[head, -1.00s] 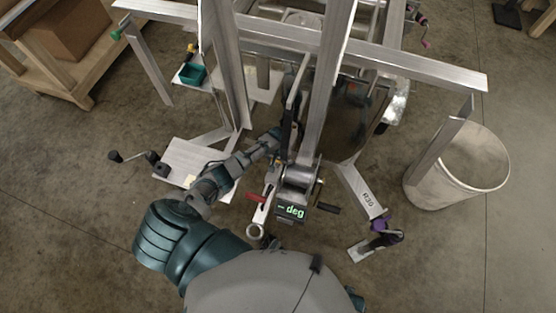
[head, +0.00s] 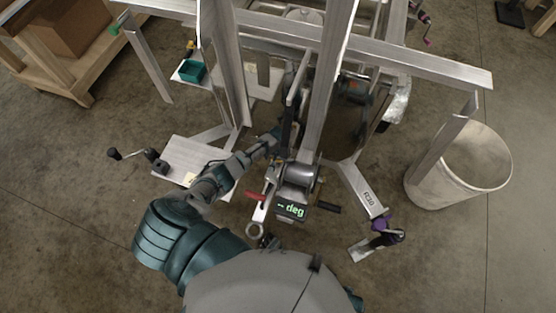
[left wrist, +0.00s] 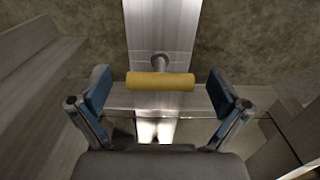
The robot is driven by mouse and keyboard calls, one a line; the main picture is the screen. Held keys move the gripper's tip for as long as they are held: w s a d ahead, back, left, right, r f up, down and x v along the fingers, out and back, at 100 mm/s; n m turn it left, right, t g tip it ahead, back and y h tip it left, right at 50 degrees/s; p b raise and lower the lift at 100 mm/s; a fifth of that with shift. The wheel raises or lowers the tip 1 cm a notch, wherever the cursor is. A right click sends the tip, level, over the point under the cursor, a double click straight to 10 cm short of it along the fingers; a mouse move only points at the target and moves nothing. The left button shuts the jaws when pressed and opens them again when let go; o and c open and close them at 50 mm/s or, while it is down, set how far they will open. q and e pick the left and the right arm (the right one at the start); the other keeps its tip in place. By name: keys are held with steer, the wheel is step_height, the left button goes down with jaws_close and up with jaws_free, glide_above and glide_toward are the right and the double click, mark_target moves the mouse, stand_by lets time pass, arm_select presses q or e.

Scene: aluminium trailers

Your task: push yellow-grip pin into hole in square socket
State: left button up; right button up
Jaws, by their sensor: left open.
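The yellow-grip pin (left wrist: 160,82) shows in the left wrist view as a yellow crossbar. A short grey shaft (left wrist: 160,62) behind it meets an aluminium bar (left wrist: 160,25). My left gripper (left wrist: 158,90) is open, with one blue-padded finger on each side of the yellow grip and a visible gap at both ends. In the head view my left gripper (head: 274,137) reaches in among the trailer beams, where the pin cannot be made out. I cannot make out the square socket's hole. My right gripper is not in view.
Aluminium beams (head: 318,95) stand close to the right of my gripper.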

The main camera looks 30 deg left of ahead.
arm_select(q)
step_height(320, 180, up, 12)
stand_by(0.5)
